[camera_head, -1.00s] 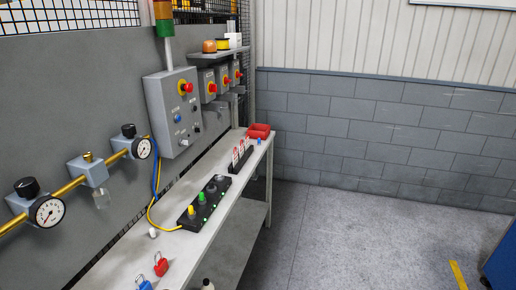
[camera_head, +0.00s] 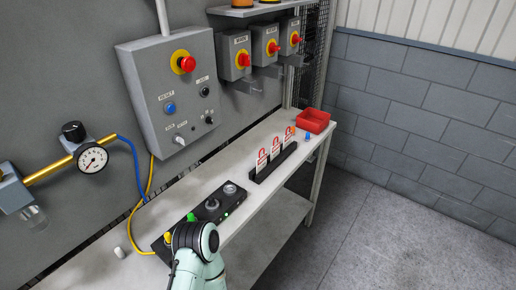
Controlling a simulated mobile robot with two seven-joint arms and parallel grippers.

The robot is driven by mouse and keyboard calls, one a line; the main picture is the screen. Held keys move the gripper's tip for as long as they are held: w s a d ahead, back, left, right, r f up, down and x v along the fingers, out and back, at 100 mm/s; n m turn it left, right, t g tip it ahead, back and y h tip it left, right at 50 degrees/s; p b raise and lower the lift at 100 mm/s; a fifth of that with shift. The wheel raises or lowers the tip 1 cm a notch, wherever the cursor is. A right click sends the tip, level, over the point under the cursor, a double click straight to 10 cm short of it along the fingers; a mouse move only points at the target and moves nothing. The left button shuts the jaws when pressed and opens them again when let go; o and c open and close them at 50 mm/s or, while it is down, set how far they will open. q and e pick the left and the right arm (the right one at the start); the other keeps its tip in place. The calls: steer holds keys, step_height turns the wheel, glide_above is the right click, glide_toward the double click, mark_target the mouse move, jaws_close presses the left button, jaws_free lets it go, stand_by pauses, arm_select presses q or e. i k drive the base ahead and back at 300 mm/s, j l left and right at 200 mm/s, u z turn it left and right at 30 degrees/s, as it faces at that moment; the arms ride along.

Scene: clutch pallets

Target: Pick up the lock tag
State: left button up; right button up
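Three lock tags, white with red markings, stand upright in a row in a black rack (camera_head: 268,173) on the bench. The nearest tag (camera_head: 262,160), the middle tag (camera_head: 275,147) and the far tag (camera_head: 289,136) all show, with nothing in front of them. A pale arm link of mine with a dark round joint rises from the bottom edge, left of centre, in front of the black button box. No gripper fingers show, and I cannot tell which arm it is.
The bench (camera_head: 240,221) carries a black button box (camera_head: 213,207) with knobs, a red bin (camera_head: 313,121) and a small blue object (camera_head: 308,136) beyond the rack. A grey control box (camera_head: 172,95) and switch boxes with red knobs are on the wall panel. Floor to the right is clear.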

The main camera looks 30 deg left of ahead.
mark_target(261, 162)
steer(key=i+l+u, duration=0.15)
steer(key=i+u, duration=0.35)
steer(key=i+l+u, duration=0.25)
steer(key=u, duration=0.25)
steer(key=i+l+u, duration=0.3)
steer(key=l+u, duration=0.2)
steer(key=i+l+u, duration=0.2)
steer(key=l+u, duration=0.3)
